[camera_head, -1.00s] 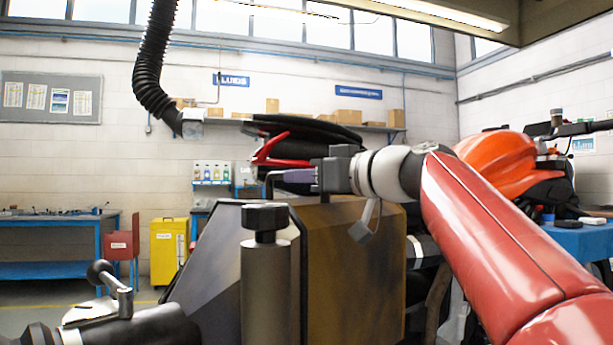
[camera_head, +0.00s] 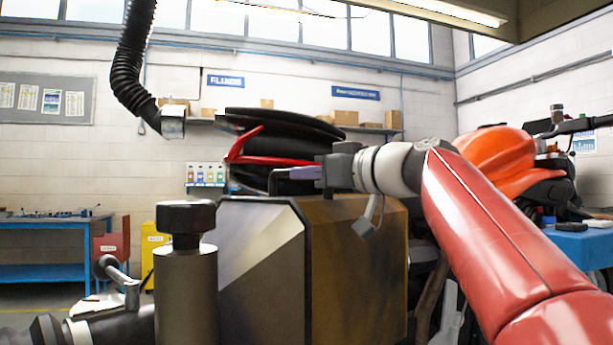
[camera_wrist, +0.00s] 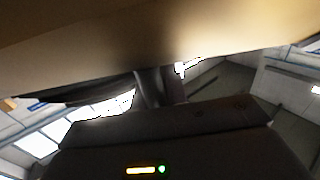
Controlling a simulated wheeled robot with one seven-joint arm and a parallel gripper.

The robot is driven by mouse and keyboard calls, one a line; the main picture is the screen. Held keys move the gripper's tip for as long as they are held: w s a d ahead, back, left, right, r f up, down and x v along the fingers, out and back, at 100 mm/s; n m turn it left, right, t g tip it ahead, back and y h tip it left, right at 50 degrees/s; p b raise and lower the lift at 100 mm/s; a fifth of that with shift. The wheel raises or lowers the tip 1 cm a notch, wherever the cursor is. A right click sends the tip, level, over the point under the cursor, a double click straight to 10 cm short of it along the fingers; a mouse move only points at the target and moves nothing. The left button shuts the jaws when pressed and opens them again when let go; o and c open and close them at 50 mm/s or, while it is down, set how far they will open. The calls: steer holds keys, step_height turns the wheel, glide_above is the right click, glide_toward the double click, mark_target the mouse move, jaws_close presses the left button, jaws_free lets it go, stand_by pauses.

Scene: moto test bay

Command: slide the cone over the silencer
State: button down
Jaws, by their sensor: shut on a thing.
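My gripper (camera_head: 312,173) is shut on a dark handle above a large faceted hood, which I take to be the cone (camera_head: 360,270). The cone has a brownish right side and a grey metallic left side, and fills the middle of the head view. In the wrist view a blurred tan surface (camera_wrist: 150,40), likely the cone's wall, covers the top of the picture close to the camera. I cannot make out the silencer; the cone and my red arm hide much of the space behind them. An orange motorcycle (camera_head: 497,160) stands at the right, partly hidden by my arm.
A grey post with a black knob (camera_head: 187,225) stands close in front, left of the cone. A dark cylinder (camera_head: 125,325) and a ball-ended lever lie low at the left. A black hose (camera_head: 133,70) hangs upper left. A blue bench (camera_head: 45,250) stands behind.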

steer(key=w+d+p, duration=0.1)
steer(key=w+d, duration=0.1)
steer(key=w, duration=0.1)
steer(key=shift+d+r, duration=0.1)
steer(key=shift+d, duration=0.25)
steer(key=c, duration=1.4)
jaws_free()
steer(key=shift+w+d, duration=0.1)
steer(key=b+v, duration=0.2)
steer(key=v, duration=0.6)
